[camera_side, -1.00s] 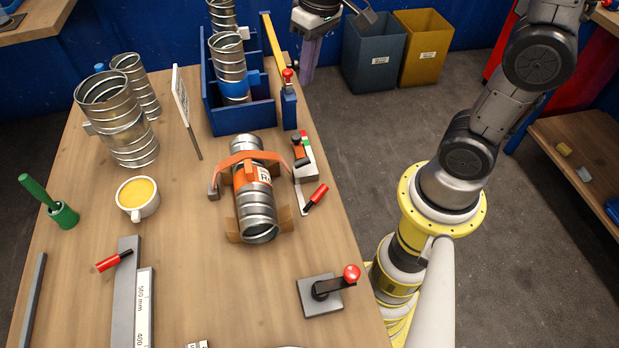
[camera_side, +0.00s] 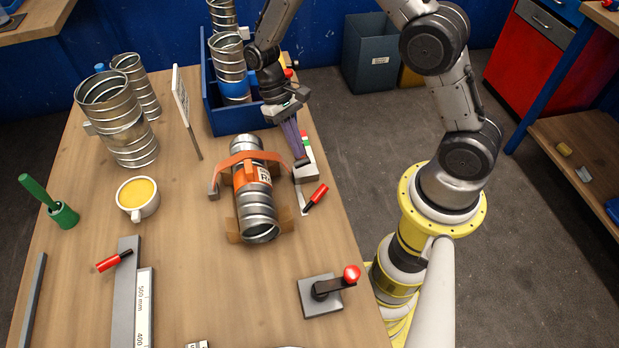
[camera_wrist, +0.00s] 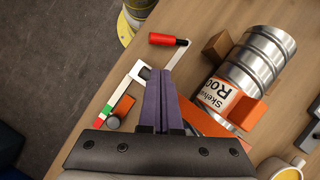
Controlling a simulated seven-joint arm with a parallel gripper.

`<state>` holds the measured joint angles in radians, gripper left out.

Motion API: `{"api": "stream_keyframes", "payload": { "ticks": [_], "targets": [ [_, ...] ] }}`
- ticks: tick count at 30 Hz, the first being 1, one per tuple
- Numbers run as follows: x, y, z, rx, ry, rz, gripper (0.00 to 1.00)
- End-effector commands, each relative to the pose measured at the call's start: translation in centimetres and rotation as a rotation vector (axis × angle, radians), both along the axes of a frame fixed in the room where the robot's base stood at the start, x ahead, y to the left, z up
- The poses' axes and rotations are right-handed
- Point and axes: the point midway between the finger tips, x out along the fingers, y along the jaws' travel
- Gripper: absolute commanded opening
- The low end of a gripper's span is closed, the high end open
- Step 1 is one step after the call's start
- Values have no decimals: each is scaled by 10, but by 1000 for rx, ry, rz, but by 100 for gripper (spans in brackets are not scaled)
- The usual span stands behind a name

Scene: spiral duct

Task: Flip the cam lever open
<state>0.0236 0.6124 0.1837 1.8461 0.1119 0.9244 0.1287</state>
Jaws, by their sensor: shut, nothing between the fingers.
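A lever with a red grip (camera_side: 315,196) lies beside the duct clamp, on the right; it also shows in the wrist view (camera_wrist: 168,40). Its pale arm runs to a mount with a red, white and green label (camera_side: 309,150), also in the wrist view (camera_wrist: 104,105). The spiral duct (camera_side: 257,203) lies in a cradle under an orange strap (camera_side: 236,158). My gripper (camera_side: 301,162) points down at the mount, fingers together and empty. Its purple fingers also show in the wrist view (camera_wrist: 158,72); whether they touch the mount, I cannot tell.
A blue bin (camera_side: 207,105) with ducts stands behind the clamp. Another lever with a red knob (camera_side: 352,274) stands on a grey plate at the front right. A white sign (camera_side: 181,97) and a yellow-filled cup (camera_side: 137,197) are on the left. Bare table lies before the clamp.

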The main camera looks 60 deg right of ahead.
Motion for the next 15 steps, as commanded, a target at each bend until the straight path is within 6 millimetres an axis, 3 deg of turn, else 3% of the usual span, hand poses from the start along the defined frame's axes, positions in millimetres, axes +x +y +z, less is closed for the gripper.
{"api": "stream_keyframes", "payload": {
  "ticks": [10, 15],
  "targets": [
    [-1, 0, -2, 0, 1, 0, 0],
    [-9, 2, -18, 0, 3, 1, 0]
  ]
}}
